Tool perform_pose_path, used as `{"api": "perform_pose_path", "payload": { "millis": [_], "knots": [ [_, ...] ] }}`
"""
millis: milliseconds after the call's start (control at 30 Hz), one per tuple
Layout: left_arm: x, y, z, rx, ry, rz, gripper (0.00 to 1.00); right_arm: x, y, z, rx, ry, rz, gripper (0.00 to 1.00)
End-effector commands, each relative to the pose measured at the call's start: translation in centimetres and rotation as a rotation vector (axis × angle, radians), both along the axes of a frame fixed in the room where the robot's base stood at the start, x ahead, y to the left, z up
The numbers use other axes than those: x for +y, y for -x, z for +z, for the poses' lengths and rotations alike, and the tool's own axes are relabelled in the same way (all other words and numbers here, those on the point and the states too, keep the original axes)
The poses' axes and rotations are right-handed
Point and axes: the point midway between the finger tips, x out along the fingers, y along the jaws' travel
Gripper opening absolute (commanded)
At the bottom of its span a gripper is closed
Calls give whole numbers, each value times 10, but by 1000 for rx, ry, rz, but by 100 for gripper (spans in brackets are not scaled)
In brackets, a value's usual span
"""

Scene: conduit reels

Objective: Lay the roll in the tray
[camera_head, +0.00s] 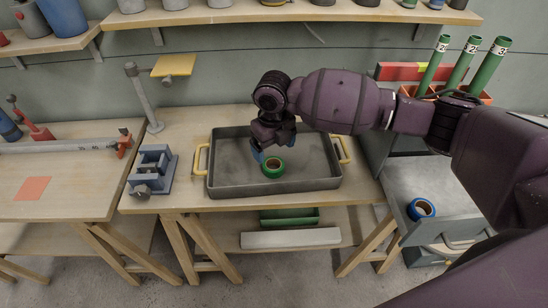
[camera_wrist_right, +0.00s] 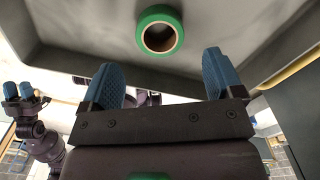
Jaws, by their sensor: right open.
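A green roll (camera_head: 273,174) of tape with a brown inner ring lies flat on the floor of the grey tray (camera_head: 300,184), near its middle. My right gripper (camera_head: 272,150) is over the tray, just behind and above the roll. In the right wrist view its two blue fingers (camera_wrist_right: 161,85) are spread with nothing between them. The roll (camera_wrist_right: 159,12) shows beyond the fingertips there, apart from both. My left gripper (camera_wrist_right: 24,92) shows only at the left edge of the right wrist view, small, and its opening is unclear.
The tray has yellow handles and stands on a wooden workbench (camera_head: 180,115). A blue clamp (camera_head: 152,170) sits left of it. A blue roll (camera_head: 421,209) lies in an open grey drawer at right. Green tubes (camera_head: 461,62) stand behind my right arm. A shelf (camera_head: 290,12) runs above.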

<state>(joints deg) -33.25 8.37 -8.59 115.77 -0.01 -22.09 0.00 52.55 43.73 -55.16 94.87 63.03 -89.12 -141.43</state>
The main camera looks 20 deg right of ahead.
Motion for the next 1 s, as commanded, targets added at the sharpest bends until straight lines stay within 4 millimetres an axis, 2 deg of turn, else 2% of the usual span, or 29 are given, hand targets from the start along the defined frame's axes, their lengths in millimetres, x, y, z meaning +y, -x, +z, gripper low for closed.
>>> {"api": "perform_pose_path", "payload": {
  "millis": [33, 100, 333, 1000],
  "knots": [
    [0, 1, 1, 2, -1, 1, 43, 0, 0, 13, -4, 0, 1, 86],
    [1, 2, 0, 4, 0, 2, 43, 0, 0, 24, -3, 0, 1, 86],
    [1, 3, 3, 3, 0, 2, 43, 0, 0, 48, 0, 0, -1, 86],
    [1, 4, 3, 2, 2, 5, 43, 0, 0, 53, 1, -1, 0, 86]
  ]
}}
